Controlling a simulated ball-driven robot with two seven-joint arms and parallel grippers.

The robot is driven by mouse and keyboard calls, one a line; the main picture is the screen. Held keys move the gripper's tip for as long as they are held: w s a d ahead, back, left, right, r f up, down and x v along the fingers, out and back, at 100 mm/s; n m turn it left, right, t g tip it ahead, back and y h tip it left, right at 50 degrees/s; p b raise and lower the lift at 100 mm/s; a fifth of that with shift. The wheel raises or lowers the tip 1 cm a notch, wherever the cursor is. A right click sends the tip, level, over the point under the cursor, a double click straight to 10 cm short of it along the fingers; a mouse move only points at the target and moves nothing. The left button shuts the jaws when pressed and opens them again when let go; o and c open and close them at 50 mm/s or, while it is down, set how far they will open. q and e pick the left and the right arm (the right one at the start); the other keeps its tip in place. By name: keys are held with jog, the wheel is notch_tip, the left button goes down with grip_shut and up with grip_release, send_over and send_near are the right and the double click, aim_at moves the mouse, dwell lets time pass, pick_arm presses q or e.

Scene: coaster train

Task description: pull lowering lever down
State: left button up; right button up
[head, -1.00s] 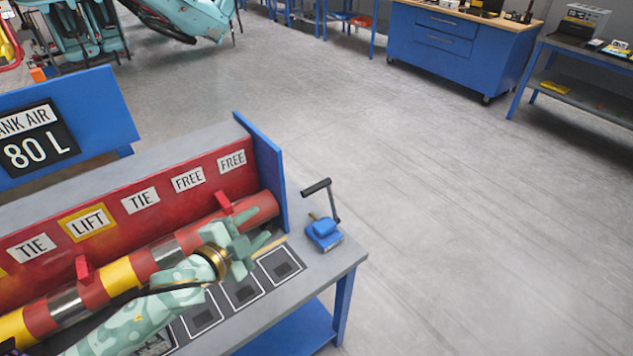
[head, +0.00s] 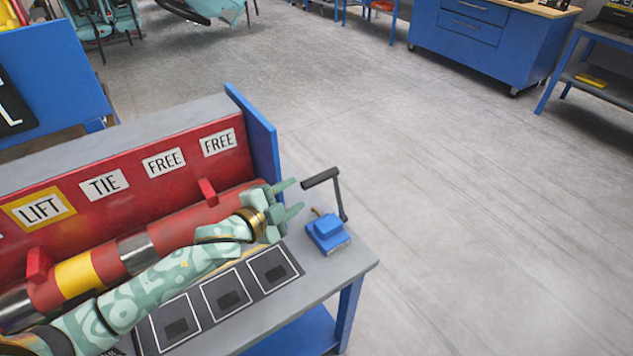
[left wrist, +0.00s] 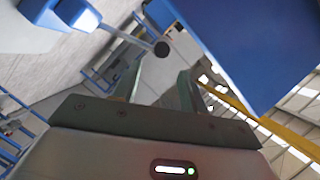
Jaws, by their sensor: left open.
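The lever has a black grip (head: 320,178) on a thin dark arm that rises from a blue base (head: 327,231) at the right end of the bench. The grip stands up high, pointing left. My left gripper (head: 291,198) is open and empty, just left of the grip, with its fingers pointing right toward it. In the left wrist view the grip's round dark end (left wrist: 162,48) shows beyond my open fingers (left wrist: 158,88), apart from them. The blue base (left wrist: 62,12) is at the upper left there. My right gripper is not in view.
A blue end plate (head: 258,135) stands behind my left gripper, beside a red panel with LIFT, TIE and FREE labels (head: 40,209). A red, yellow and metal tube (head: 110,265) runs below it. Dark framed squares (head: 228,292) lie on the bench. Open floor lies to the right.

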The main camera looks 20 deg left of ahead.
aim_at(316, 181)
pick_arm(q)
jog(key=b+x, duration=0.2)
jog(key=x, duration=0.7)
jog(key=shift+w+d+f, duration=0.1)
jog(key=shift+w+f, duration=0.05)
jog(key=shift+w, duration=0.2)
grip_shut()
